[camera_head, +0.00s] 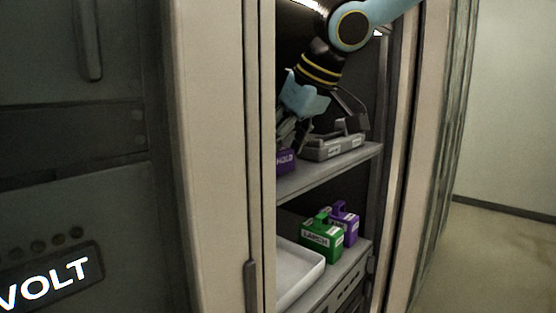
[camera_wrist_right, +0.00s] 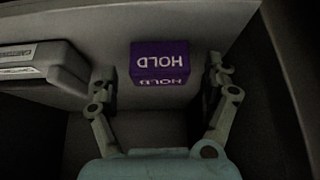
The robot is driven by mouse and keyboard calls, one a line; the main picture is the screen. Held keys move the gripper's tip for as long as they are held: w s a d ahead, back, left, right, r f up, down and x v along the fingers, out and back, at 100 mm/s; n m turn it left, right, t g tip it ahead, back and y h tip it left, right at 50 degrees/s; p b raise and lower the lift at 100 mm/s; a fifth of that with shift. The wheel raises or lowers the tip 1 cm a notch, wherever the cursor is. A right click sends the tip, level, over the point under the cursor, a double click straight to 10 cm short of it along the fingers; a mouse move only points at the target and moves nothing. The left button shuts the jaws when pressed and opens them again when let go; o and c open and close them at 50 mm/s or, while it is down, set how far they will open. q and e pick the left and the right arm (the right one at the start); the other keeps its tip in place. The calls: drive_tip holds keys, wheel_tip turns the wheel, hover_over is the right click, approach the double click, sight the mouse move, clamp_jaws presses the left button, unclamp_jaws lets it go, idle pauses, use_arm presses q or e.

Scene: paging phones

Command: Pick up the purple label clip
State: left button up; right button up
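A purple block labelled HOLD (camera_head: 285,161) sits on the upper shelf, partly cut off by the cabinet's door frame in the head view. In the right wrist view the purple HOLD block (camera_wrist_right: 160,62) lies on the grey shelf, ahead of my right gripper and roughly centred between its fingers. My right gripper (camera_head: 290,132) reaches down from above and its fingers are spread, holding nothing; they also show in the wrist view (camera_wrist_right: 161,88). A purple handled item (camera_head: 347,224) stands on the lower shelf, partly behind a green one labelled LARCH (camera_head: 321,238). My left gripper is not in view.
A grey device (camera_head: 333,147) stands on the upper shelf (camera_head: 325,175), just right of my right gripper in the head view. A white tray (camera_head: 300,272) lies on the lower shelf. The cabinet's pale frame (camera_head: 215,150) and side panels bound the opening.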

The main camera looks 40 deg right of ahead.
drive_tip(key=c, duration=0.9)
